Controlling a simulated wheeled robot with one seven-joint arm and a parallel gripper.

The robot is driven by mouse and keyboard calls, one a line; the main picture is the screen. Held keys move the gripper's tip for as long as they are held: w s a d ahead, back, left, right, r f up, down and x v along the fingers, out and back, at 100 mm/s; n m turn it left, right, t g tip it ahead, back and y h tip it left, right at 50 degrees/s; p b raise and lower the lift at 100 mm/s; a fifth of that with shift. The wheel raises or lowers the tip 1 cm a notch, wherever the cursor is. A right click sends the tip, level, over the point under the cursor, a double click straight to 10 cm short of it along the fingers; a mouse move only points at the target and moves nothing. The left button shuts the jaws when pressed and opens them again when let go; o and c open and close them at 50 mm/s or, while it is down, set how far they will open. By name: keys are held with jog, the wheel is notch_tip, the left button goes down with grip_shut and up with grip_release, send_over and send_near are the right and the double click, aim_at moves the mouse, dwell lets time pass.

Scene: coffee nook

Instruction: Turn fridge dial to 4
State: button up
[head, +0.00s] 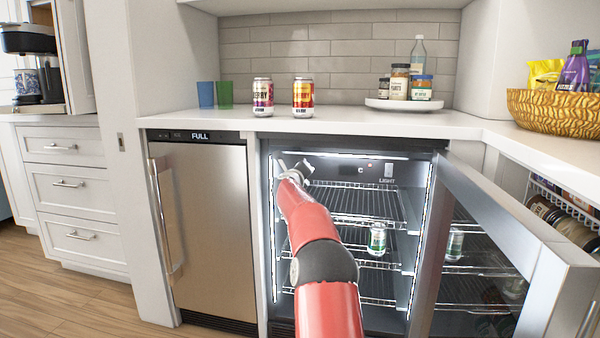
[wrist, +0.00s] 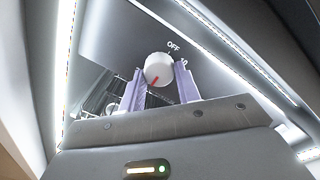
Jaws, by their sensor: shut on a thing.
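The fridge dial (wrist: 158,69) is a round white knob with a red mark, on the grey wall inside the open fridge (head: 350,160). In the wrist view the red mark points down and slightly left, away from the printed "OFF" above right. Part of another marking shows right of the dial. My gripper (head: 294,172) reaches into the upper left of the fridge. In the wrist view its two lavender fingers (wrist: 160,72) stand on either side of the dial, shut on it. The lower scale numbers are hidden, and the dial cannot be made out in the head view.
The fridge's glass door (head: 490,240) stands open at the right. Wire shelves (head: 355,203) lie below my arm, with a can (head: 377,239) on one. A light switch (head: 388,171) is at the upper right inside. A closed steel appliance (head: 208,230) stands at left.

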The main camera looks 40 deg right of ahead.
jog(key=o, duration=1)
jog(key=shift+f, duration=0.1)
jog(key=b+v, duration=0.3)
jog(key=v, duration=0.4)
jog(key=shift+s+a, duration=0.25)
jog(key=shift+s, duration=0.05)
